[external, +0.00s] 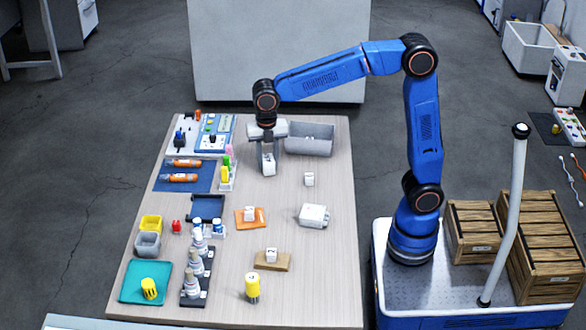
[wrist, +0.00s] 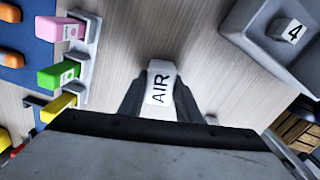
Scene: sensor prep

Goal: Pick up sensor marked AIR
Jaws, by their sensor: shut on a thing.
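The white sensor (wrist: 160,82) shows the black letters AIR in the wrist view. My gripper (wrist: 158,98) is shut on it, with a dark finger on each side. In the external view my gripper (external: 269,162) points down over the upper middle of the table, and the sensor shows as a small white block (external: 269,170) between the fingertips. I cannot tell whether the sensor touches the table or is a little above it.
A grey bin (external: 325,143) stands right of my gripper; a white cube marked 4 (wrist: 291,31) lies in it. A small white cube (external: 309,179) is on the table to the right. A rack with pink, green and yellow blocks (external: 227,175) stands to the left.

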